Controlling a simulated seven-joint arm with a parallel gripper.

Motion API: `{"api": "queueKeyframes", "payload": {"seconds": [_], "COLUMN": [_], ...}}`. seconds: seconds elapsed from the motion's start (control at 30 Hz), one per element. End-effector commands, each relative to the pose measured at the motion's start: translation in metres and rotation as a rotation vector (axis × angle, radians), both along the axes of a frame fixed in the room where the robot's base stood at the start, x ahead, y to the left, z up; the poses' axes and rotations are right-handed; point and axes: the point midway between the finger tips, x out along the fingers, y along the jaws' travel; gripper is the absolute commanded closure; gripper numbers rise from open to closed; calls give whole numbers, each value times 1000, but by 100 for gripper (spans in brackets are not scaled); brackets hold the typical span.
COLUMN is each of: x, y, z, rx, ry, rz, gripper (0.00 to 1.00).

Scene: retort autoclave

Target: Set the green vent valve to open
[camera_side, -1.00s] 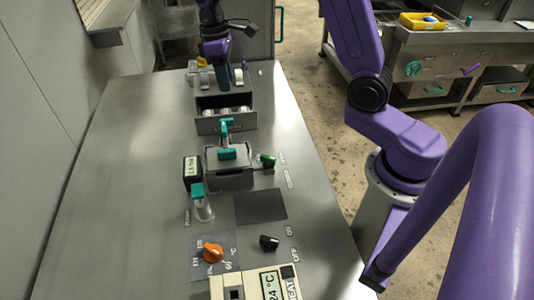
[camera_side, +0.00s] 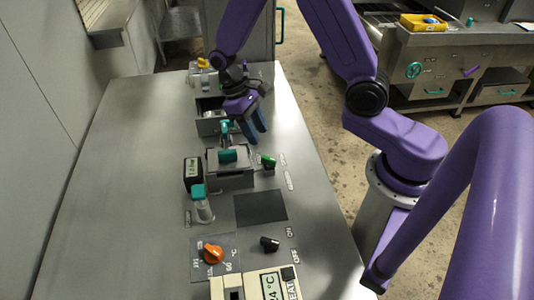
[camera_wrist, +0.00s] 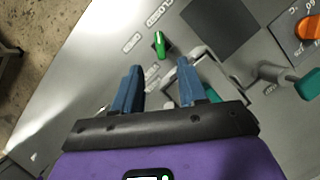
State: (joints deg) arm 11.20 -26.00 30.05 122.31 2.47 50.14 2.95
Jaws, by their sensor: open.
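The green vent valve (camera_side: 268,162) is a small green handle on the panel, right of the grey chamber block. In the wrist view the green handle (camera_wrist: 160,44) lies just beyond my fingertips, roughly midway between them. A label reading CLOSED is near its far end, and another label, too blurred to read, is to its left. My gripper (camera_side: 257,138) is open and empty, its blue fingers pointing down toward the valve from behind. It also shows in the wrist view (camera_wrist: 160,65), with the fingers apart and not touching the handle.
A teal-handled latch (camera_side: 227,155) sits on the chamber block left of the valve. A drawer (camera_side: 211,124) is behind, partly hidden by my gripper. A teal-topped lever (camera_side: 198,192), orange knob (camera_side: 213,253) and black knob (camera_side: 269,244) are nearer. The panel right of the valve is clear.

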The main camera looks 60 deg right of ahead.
Motion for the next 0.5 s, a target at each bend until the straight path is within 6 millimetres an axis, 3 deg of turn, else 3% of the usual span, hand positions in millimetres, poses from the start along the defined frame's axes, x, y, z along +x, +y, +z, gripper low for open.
{"api": "queueKeyframes", "payload": {"seconds": [0.3,0.5], "x": [-23,-30], "y": [-4,-5], "z": [-54,-73], "rx": [-1,0], "ry": [5,2], "rz": [1,1], "gripper": [58,58]}}
